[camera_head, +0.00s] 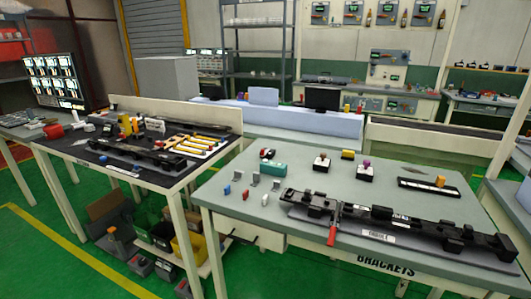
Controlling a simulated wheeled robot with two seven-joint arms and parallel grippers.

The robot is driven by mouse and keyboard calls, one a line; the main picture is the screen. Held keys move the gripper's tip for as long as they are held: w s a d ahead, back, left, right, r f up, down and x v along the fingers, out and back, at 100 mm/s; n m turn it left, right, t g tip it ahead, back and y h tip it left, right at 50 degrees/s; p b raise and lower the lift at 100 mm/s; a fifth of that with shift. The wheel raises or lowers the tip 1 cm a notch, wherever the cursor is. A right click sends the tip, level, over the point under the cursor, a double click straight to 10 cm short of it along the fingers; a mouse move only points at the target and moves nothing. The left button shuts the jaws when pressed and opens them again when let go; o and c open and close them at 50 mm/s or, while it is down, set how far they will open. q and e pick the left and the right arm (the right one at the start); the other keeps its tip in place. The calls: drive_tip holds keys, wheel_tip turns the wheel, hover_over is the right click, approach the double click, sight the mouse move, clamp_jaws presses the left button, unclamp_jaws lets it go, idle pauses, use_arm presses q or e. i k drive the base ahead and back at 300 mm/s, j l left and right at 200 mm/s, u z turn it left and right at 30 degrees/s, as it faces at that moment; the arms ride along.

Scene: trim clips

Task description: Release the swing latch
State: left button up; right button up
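A black fixture (410,226) lies along the front of the right-hand grey table. Near its left part is a lever with a red handle (332,235), which points toward the table's front edge; it looks like the swing latch, though its exact engagement is too small to tell. A black clamp-like block (308,203) sits at the fixture's left end. A white label (377,236) lies in front of the fixture. Neither of my grippers shows in this view.
Small brackets (254,180), a green block (272,168) and coloured-knob parts (365,171) stand behind the fixture. A black strip with an orange block (440,181) lies back right. A second table (150,178) with tools stands left. Green floor is free at lower left.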

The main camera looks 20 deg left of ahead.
sight(263, 153)
drive_tip(key=i+j+z, duration=0.2)
drive_tip(key=j, duration=0.3)
drive_tip(key=j+z, duration=0.2)
drive_tip(key=j, duration=0.25)
drive_tip(key=j+z, duration=0.2)
drive_tip(key=j, duration=0.35)
drive_tip(key=i, duration=0.1)
